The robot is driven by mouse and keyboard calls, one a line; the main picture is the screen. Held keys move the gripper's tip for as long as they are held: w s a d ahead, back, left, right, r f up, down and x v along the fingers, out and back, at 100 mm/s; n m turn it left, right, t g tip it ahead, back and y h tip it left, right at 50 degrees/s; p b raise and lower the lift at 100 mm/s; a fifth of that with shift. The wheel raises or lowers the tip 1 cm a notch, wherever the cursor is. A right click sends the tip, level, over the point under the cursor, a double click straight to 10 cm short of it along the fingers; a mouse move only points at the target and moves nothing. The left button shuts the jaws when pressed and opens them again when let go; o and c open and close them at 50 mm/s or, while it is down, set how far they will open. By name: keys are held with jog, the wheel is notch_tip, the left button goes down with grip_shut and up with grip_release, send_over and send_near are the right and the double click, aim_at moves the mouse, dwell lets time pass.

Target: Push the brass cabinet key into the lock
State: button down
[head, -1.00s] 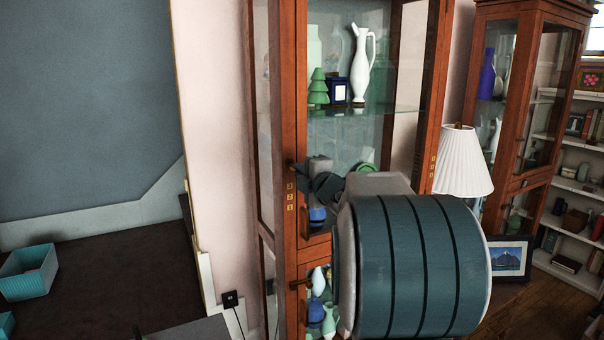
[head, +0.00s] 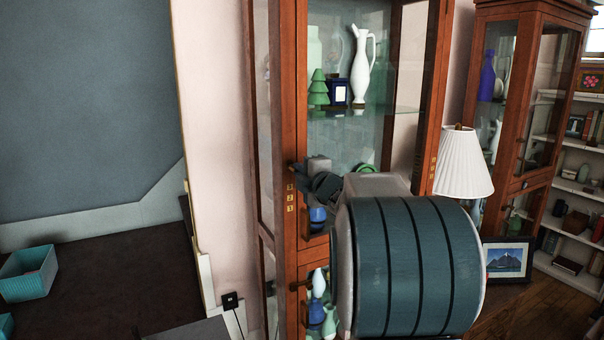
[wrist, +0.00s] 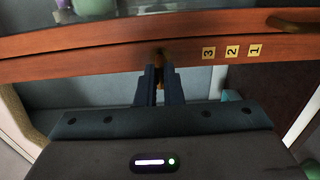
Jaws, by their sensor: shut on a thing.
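My gripper (wrist: 160,72) is shut on the brass cabinet key (wrist: 160,90), which shows only as a thin brass strip between the fingers. The fingertips are close against the wooden door frame of the cabinet (wrist: 100,62). A small brass spot at the lock (wrist: 161,53) shows just past the fingertips. How deep the key sits in it is hidden. In the head view my gripper (head: 300,174) is at the left door stile of the tall cabinet, just above the number labels, partly hidden by my arm.
Labels 3, 2, 1 (wrist: 231,51) and a brass handle (wrist: 295,22) are on the door frame. Glass shelves hold a white pitcher (head: 361,65) and a green tree figure (head: 318,88). A white lamp (head: 462,160) stands at right. A teal bin (head: 30,280) is at left.

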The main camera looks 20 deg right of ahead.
jog(key=shift+w, duration=0.85)
jog(key=c, duration=1.5)
grip_release()
jog(key=shift+s, duration=0.15)
jog(key=s+b, duration=0.1)
jog(key=s, duration=1.2)
jog(key=shift+s+d+b, duration=0.2)
jog(key=shift+s+b, duration=0.1)
jog(key=shift+b, duration=0.05)
